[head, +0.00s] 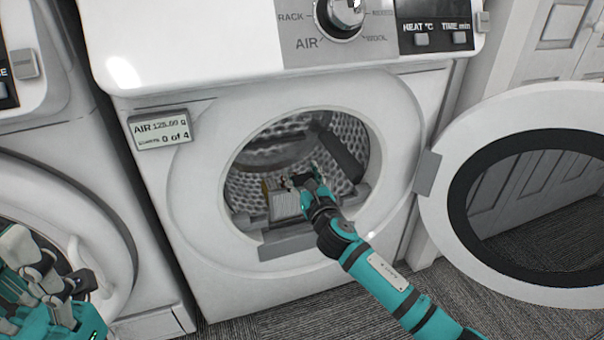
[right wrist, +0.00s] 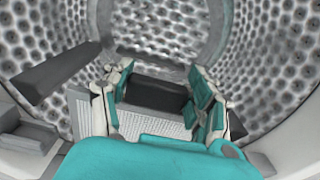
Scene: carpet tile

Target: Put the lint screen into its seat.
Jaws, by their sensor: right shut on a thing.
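The lint screen (head: 287,206) is a pale, finely ribbed panel just inside the dryer's round opening. My right gripper (head: 303,180) is shut on it. In the right wrist view, a pale ribbed part of the screen (right wrist: 157,124) and a dark grey part (right wrist: 158,94) show between the fingers (right wrist: 160,108). A grey block (head: 287,243) on the lower rim of the opening, below the screen, looks like the seat. Its slot is hidden, and I cannot tell whether the screen touches it. My left gripper (head: 55,285) is at the lower left, away from the screen; its fingertips are unclear.
The perforated drum (head: 290,140) surrounds my right gripper, with a dark vane (head: 340,155) at its right. The dryer's round door (head: 437,205) stands open at the right. A display tag (head: 160,132) reads "0 of 4". Another machine (head: 75,180) stands at the left.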

